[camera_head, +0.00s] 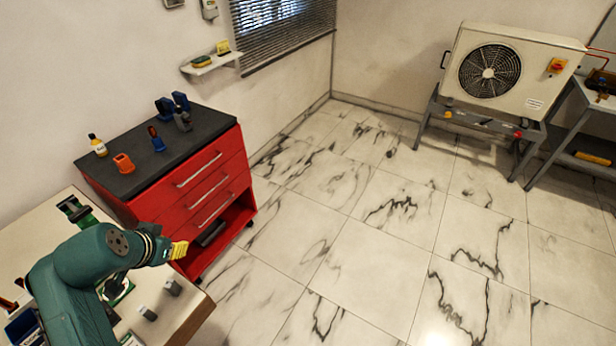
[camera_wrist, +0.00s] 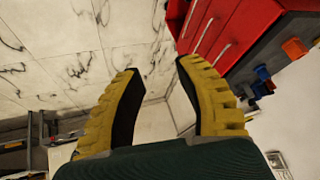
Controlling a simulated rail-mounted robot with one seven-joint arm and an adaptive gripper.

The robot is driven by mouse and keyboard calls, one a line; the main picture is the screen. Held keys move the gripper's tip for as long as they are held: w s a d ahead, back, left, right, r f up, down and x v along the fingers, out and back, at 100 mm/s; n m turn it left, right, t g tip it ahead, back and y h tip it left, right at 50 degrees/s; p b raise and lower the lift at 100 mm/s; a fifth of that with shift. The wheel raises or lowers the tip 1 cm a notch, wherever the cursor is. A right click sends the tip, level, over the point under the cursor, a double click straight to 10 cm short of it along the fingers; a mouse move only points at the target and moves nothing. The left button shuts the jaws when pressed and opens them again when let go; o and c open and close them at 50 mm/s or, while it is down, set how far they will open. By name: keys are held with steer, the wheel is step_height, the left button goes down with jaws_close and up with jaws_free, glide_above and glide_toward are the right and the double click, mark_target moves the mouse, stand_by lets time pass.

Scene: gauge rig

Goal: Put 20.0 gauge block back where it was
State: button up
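My gripper (camera_head: 178,250) has yellow ribbed fingers and is held up beside the front of the red cabinet, above the bench's far edge. In the wrist view my gripper (camera_wrist: 157,66) has its fingers wide apart, with nothing between them. Two small grey blocks stand on the light bench top in the head view: one (camera_head: 172,287) near the right edge, the other (camera_head: 148,313) a little nearer. Both are below my gripper and apart from it. I cannot read any marking, so I cannot tell whether either is the 20.0 gauge block.
The bench (camera_head: 185,318) also holds a green device (camera_head: 75,208) at the back and a blue container (camera_head: 22,327) at left. The red cabinet (camera_head: 205,190) bears several small tools and a yellow bottle (camera_head: 97,146).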

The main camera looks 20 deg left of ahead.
steer(key=w+d+r+t, duration=0.2)
steer(key=w+d+r, duration=0.25)
steer(key=d, duration=0.35)
steer(key=w+d+r+m+t+y, duration=0.1)
steer(key=w+d+r+t, duration=0.2)
steer(key=d+r, duration=0.4)
steer(key=w+d+r+t, duration=0.2)
steer(key=w+d+r, duration=0.2)
steer(key=d, duration=0.5)
steer(key=s+d+r+t+h, duration=0.2)
steer(key=s+d+r+t, duration=0.2)
steer(key=d+r, duration=0.5)
steer(key=s+d+r+t+h, duration=0.2)
steer(key=s+d+r+t, duration=0.3)
steer(key=d, duration=1)
steer(key=s+r, duration=0.3)
steer(key=s, duration=0.1)
steer(key=shift+r+m, duration=0.35)
steer(key=shift+m, duration=0.05)
step_height(320, 180, up, 34)
steer(key=p, duration=3.4)
steer(key=shift+r, duration=0.15)
